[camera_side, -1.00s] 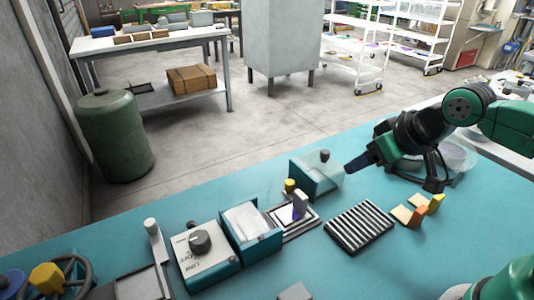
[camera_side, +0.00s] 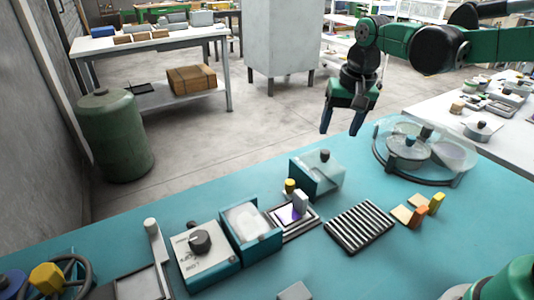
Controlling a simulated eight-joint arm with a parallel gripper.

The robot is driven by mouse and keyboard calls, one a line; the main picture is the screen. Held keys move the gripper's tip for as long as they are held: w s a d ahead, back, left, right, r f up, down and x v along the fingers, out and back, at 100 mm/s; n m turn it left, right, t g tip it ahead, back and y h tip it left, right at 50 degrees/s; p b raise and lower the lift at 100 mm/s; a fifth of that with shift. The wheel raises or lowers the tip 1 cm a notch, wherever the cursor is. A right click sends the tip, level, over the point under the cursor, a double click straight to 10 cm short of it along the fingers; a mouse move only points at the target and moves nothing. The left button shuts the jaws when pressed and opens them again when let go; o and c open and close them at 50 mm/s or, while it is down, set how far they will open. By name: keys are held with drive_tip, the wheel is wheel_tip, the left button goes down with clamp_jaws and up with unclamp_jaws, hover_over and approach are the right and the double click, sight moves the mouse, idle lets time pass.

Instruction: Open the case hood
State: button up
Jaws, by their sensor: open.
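A small teal case (camera_side: 303,185) with a clear, pale hood and a dark knob (camera_side: 324,155) on top stands near the far edge of the teal table. The hood looks down over the case. My gripper (camera_side: 341,128) hangs above and behind the case, fingers pointing down. It is open and empty, clear of the hood and touching nothing.
A round clear-covered turntable (camera_side: 455,160) stands right of the case. A ribbed black rack (camera_side: 358,227), coloured blocks (camera_side: 419,214), a knob box (camera_side: 208,255) and an open teal bin (camera_side: 250,225) lie nearer. The table's front right is largely bare.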

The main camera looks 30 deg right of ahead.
sight(326, 151)
drive_tip(key=w+f+m, duration=0.1)
drive_tip(key=w+d+m+g, duration=0.1)
drive_tip(key=w+f+g, duration=0.1)
drive_tip(key=shift+w+d+f+m, duration=0.15)
drive_tip(key=shift+w+f+m, duration=0.15)
drive_tip(key=shift+f+m, duration=0.1)
drive_tip(key=shift+f, duration=2.8)
drive_tip(key=shift+c, duration=0.3)
clamp_jaws()
drive_tip(key=shift+w, duration=0.1)
drive_tip(key=shift+d, duration=0.1)
